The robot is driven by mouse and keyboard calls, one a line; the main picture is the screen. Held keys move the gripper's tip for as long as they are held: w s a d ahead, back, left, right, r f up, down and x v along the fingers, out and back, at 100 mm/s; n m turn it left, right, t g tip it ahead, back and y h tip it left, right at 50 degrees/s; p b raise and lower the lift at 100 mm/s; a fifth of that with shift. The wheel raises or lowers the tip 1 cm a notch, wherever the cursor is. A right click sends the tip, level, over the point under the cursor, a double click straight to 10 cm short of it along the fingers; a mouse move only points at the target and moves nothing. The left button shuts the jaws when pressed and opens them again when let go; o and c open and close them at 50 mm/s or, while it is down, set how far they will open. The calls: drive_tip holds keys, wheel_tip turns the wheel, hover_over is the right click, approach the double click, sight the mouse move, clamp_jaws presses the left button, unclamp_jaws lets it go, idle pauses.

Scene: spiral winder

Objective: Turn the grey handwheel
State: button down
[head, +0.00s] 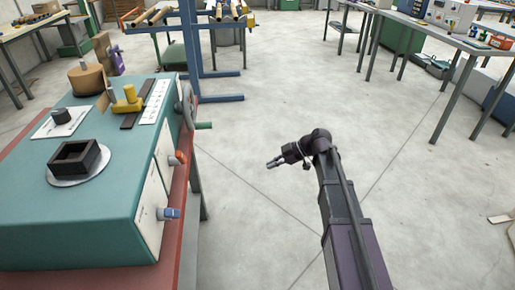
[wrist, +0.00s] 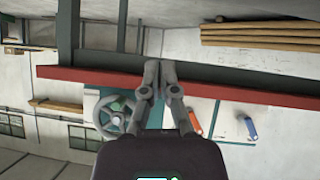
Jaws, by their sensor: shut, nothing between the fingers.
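The grey handwheel (head: 187,105) is on the right side of the teal machine (head: 110,200) in the head view, seen nearly edge-on. A green handle (head: 204,125) sticks out from it to the right. In the wrist view the handwheel (wrist: 104,123) shows as a spoked ring, left of and below my fingertips. My gripper (head: 275,162) is shut and empty. It hangs over open floor, to the right of the handwheel and apart from it. Its fingers (wrist: 160,66) also show in the wrist view.
An orange knob (head: 178,158) and a blue knob (head: 168,213) stick out from the machine's side, nearer than the handwheel. The machine stands on a red-edged bench (head: 176,222). A blue rack (head: 190,45) stands behind it. The floor (head: 300,110) around my gripper is clear.

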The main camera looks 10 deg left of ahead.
drive_tip(key=s+d+f+m+h, duration=0.2)
drive_tip(key=s+d+m+h, duration=0.1)
drive_tip(key=s+d+m, duration=0.2)
drive_tip(key=s+d+f+m+t+h, duration=0.1)
drive_tip(key=s+d+f+m+h, duration=0.2)
drive_tip(key=d+m, duration=0.7)
drive_tip(key=s+d+f+m+t+h, duration=0.1)
drive_tip(key=s+d+f+m+h, duration=0.2)
drive_tip(key=s+d+m, duration=0.3)
drive_tip(key=d+m+h, duration=0.1)
drive_tip(key=d, duration=0.4)
drive_tip(key=shift+s+d+h, duration=0.3)
drive_tip(key=shift+h, duration=0.1)
drive_tip(key=shift+a, duration=0.1)
